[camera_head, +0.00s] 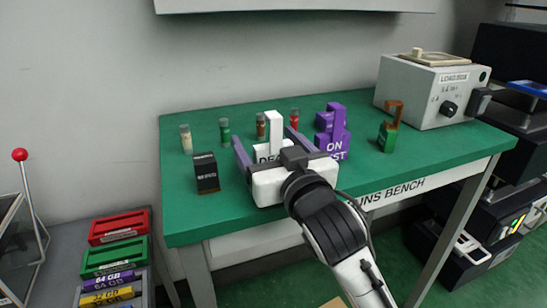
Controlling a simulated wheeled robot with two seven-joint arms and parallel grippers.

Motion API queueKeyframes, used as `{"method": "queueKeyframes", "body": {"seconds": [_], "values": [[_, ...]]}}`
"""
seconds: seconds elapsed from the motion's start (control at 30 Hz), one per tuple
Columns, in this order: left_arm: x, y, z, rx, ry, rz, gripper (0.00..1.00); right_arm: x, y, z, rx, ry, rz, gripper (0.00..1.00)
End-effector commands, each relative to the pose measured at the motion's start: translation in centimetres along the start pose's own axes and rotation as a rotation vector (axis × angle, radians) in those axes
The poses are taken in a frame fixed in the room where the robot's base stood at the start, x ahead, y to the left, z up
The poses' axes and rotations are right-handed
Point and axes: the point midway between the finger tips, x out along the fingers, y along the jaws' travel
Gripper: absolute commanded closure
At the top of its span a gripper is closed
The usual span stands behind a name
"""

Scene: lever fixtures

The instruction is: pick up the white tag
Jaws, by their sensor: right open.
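The white tag (275,137) stands upright on the green bench top, a tall narrow piece on a wider base with dark lettering that is partly hidden. My right gripper (262,133) reaches in from the lower right with its two fingers spread wide. In the picture the white tag shows between the fingers; I cannot tell whether they are level with it or above it. The gripper's white body hides the tag's lower front. My left gripper is not in view.
A purple tag (336,132) stands close right of the right finger. A black block (205,173) stands to the left. Several small vials, including a green-filled one (224,131), stand behind. A green piece with a brown handle (389,133) and a grey box (432,92) stand right.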

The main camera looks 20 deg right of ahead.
Motion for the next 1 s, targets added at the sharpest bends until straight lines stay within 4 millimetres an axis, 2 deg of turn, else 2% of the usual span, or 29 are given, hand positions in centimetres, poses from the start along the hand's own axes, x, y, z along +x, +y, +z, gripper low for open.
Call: {"method": "queueKeyframes", "body": {"seconds": [0.27, 0.53, 0.8, 0.87, 1.0], "values": [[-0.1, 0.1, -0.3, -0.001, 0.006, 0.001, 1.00, 0.4, 0.0, 0.0, 0.001, -0.001, 0.000, 0.23], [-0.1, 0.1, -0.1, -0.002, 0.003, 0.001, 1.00, 0.4, 0.0, 0.0, 0.000, -0.001, 0.000, 0.68], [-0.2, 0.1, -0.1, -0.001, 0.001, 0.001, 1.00, 0.4, 0.0, -0.4, 0.001, 0.001, 0.000, 0.68], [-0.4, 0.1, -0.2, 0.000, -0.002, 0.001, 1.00, 0.4, 0.0, -1.1, 0.001, 0.002, 0.000, 0.68], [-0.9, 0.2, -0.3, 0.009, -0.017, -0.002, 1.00, 0.4, 0.0, -3.9, 0.002, 0.005, 0.001, 0.68]]}}
